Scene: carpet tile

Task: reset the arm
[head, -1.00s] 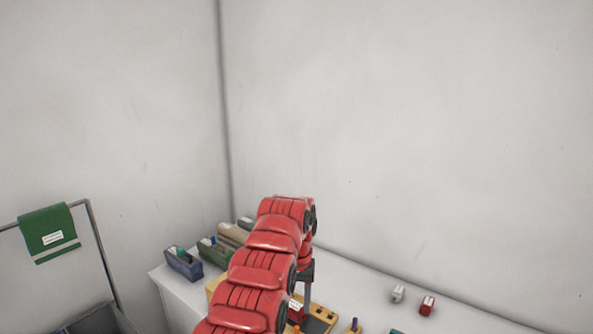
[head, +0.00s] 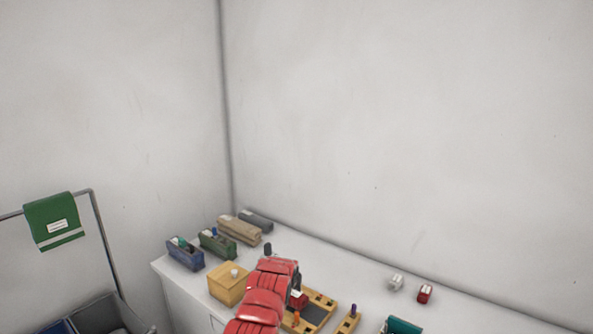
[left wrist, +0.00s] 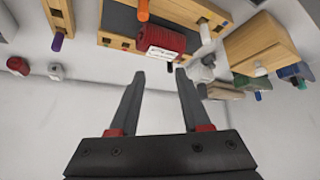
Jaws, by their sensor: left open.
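My left arm (head: 262,300) is red and rises from the bottom of the head view over the table; its gripper cannot be made out there. In the left wrist view my left gripper (left wrist: 158,73) is open, with nothing between its two dark fingers. Beyond the fingertips is a red block with a white label (left wrist: 166,38), on a wooden tray (left wrist: 115,42) with a dark middle. The tray also shows in the head view (head: 322,299), partly hidden by the arm. My right gripper is not in view.
A wooden box with a white knob (head: 228,285) stands left of the arm. Blue (head: 185,255), green (head: 217,245) and tan (head: 240,230) containers stand behind it. A small white item (head: 396,282) and red item (head: 425,294) lie near the wall. A green cloth (head: 54,222) hangs at left.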

